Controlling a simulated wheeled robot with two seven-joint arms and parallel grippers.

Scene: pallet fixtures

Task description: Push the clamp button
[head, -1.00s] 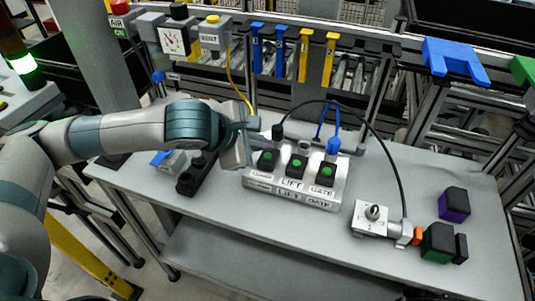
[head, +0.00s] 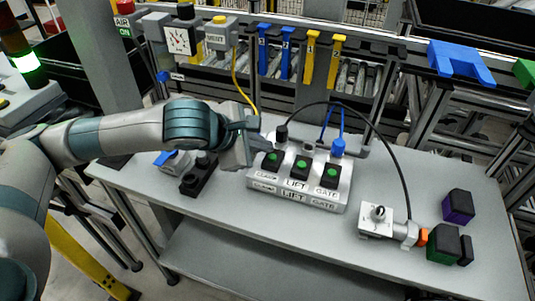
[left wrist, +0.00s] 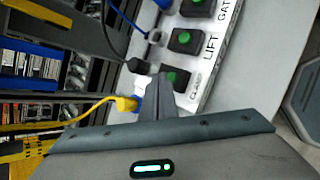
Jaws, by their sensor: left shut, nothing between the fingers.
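A pale control box (head: 322,204) stands on the grey table, with three green buttons on black blocks in a row, labelled CLAMP, LIFT and GATE. The clamp button (head: 272,157) is the leftmost in the head view. It also shows in the left wrist view (left wrist: 170,78), partly behind my fingers. My left gripper (head: 262,144) is shut and empty, with its fingertips beside the clamp button on its left. In the left wrist view the fingertips (left wrist: 158,82) overlap the edge of the clamp block. I cannot tell whether they touch it. My right gripper is not in view.
Black and blue cable plugs rise behind the buttons. A black switch block (head: 199,175) lies left of the box. A metal fixture with a knob (head: 378,216), a green-black block (head: 442,245) and a purple-black block (head: 457,206) sit at right. The table front is clear.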

